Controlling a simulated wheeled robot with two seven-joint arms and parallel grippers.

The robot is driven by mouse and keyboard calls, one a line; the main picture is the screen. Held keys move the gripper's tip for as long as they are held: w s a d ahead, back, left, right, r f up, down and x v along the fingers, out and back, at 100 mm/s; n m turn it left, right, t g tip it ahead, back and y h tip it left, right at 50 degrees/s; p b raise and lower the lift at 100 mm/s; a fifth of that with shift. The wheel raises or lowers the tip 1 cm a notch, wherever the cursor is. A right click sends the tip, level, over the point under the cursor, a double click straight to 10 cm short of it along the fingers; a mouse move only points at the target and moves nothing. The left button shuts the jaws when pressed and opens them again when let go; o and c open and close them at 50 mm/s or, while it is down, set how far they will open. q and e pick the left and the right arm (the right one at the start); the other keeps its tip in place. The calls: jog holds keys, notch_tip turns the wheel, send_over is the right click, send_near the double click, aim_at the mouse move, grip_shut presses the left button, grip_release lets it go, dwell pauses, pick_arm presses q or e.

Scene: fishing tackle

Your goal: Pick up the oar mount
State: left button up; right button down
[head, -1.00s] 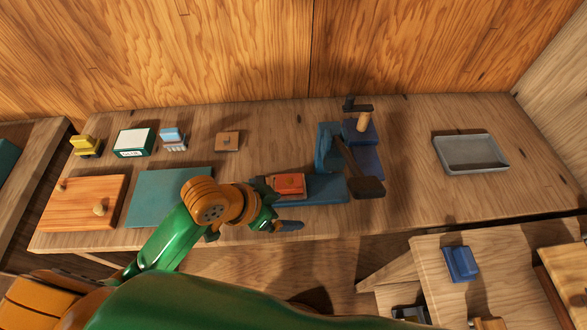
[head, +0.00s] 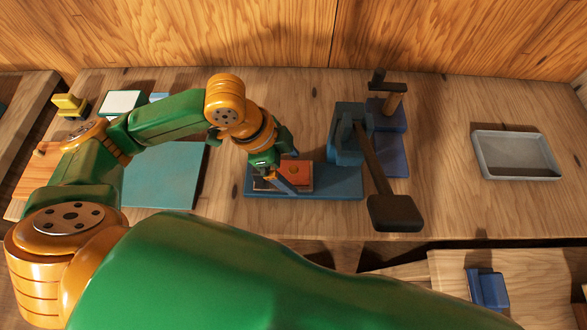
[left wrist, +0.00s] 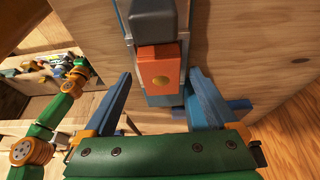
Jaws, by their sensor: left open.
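An orange-red block with a small brass dot, which looks like the oar mount (head: 300,177), lies on the blue base of a lever press (head: 346,135). My left gripper (head: 289,170) is open over the block, with its blue fingers pointing down and partly hiding it. In the left wrist view the block (left wrist: 161,66) shows between the two open fingers, with space on both sides. The grey part of the press (left wrist: 155,18) is just beyond it. What seems to be my right arm (left wrist: 65,98) shows far off at the left of the wrist view; its gripper is too small to read.
The press's long dark lever (head: 385,185) leans forward to the right of the block. A grey tray (head: 480,172) stands at the right. A teal mat (head: 165,180) lies at the left. A blue item (head: 488,288) is on the lower front table. The tabletop before the tray is clear.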

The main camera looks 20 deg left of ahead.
pick_arm(q)
jog(key=shift+w, duration=0.2)
jog(key=shift+c, duration=0.2)
jog(key=shift+s, duration=0.2)
jog(key=c, duration=1.1)
jog(key=shift+w, duration=0.1)
grip_shut()
